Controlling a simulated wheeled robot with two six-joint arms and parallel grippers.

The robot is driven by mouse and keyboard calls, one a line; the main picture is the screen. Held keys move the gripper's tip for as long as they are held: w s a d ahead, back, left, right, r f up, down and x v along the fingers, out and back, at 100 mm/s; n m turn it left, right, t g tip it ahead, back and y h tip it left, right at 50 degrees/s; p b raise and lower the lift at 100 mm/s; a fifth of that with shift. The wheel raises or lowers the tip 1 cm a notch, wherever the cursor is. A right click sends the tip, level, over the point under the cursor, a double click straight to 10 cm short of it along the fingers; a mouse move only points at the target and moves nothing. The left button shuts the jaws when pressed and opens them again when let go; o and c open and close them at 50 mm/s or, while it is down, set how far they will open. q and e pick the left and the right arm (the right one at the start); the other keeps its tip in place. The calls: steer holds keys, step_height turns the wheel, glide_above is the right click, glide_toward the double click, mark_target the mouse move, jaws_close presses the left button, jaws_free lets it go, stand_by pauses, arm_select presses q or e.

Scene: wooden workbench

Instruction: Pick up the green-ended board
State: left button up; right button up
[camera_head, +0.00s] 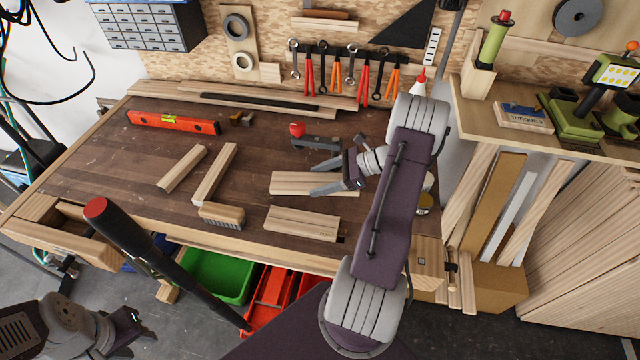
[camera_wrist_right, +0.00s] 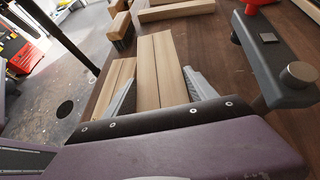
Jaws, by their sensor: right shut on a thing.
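Several plain wooden boards lie on the workbench (camera_head: 95,165); I see no green end on any of them. My right gripper (camera_head: 313,179) is low over the bench with its fingers astride one light board (camera_head: 290,183). In the right wrist view this board (camera_wrist_right: 159,62) runs between the two fingers (camera_wrist_right: 160,95), and the gripper is shut on it. Its near end is hidden by the gripper. My left gripper (camera_head: 142,332) is off the bench at the lower left, far from the boards; its finger opening is unclear.
A two-piece board (camera_head: 302,223) lies just in front of the held one. A brush (camera_head: 222,216), two more boards (camera_head: 182,168) (camera_head: 214,173), a red level (camera_head: 173,122) and a grey tool with a red knob (camera_head: 316,143) are nearby. The left bench top is mostly clear.

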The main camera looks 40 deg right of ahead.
steer(key=s+a+r, duration=0.6)
steer(key=s, duration=0.2)
steer(key=shift+a, duration=0.15)
